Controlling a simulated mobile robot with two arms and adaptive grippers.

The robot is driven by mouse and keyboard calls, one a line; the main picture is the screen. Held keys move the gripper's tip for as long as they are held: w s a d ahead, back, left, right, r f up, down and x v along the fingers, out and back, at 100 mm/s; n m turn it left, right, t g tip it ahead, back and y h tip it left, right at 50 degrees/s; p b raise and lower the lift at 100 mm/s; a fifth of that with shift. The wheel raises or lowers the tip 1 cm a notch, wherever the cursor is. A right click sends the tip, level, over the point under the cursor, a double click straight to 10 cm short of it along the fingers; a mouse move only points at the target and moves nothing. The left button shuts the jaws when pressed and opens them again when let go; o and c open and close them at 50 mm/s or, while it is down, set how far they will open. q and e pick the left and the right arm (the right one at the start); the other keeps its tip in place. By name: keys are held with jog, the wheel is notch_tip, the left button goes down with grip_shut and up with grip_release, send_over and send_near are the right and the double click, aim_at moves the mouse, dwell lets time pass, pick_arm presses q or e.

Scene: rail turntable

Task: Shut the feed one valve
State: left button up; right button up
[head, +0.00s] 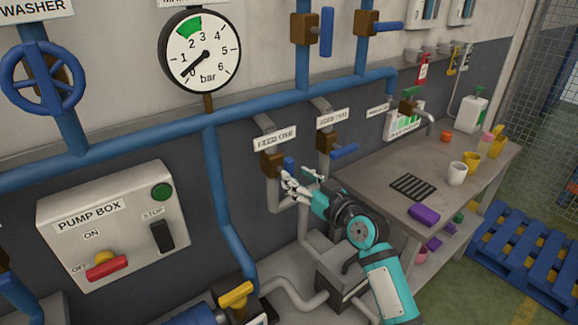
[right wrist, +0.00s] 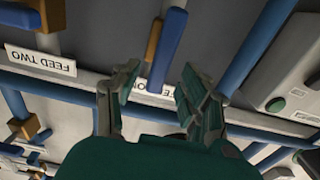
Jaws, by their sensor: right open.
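The feed one valve (head: 270,164) is a brown block on a grey pipe under the FEED ONE label (head: 274,139). Its blue handle (head: 290,163) shows at the right of the block, partly hidden by my right gripper (head: 291,185). My right gripper is open, its fingers just below and beside that handle. In the right wrist view a blue handle (right wrist: 168,45) stands in the gap between the two spread fingers (right wrist: 158,88), with a partly covered label behind. I cannot tell whether a finger touches it. My left gripper is out of view.
The feed two valve (head: 326,140), with its blue handle (head: 344,152), is close at the right. A blue pipe (head: 220,190) and the pump box (head: 113,225) are at the left. A workbench (head: 380,170) with cups and bottles stands at the right.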

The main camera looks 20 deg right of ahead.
aim_at(292, 173)
jog(key=x, duration=0.4)
jog(key=shift+p, duration=0.3)
jog(key=shift+c, duration=0.4)
grip_shut()
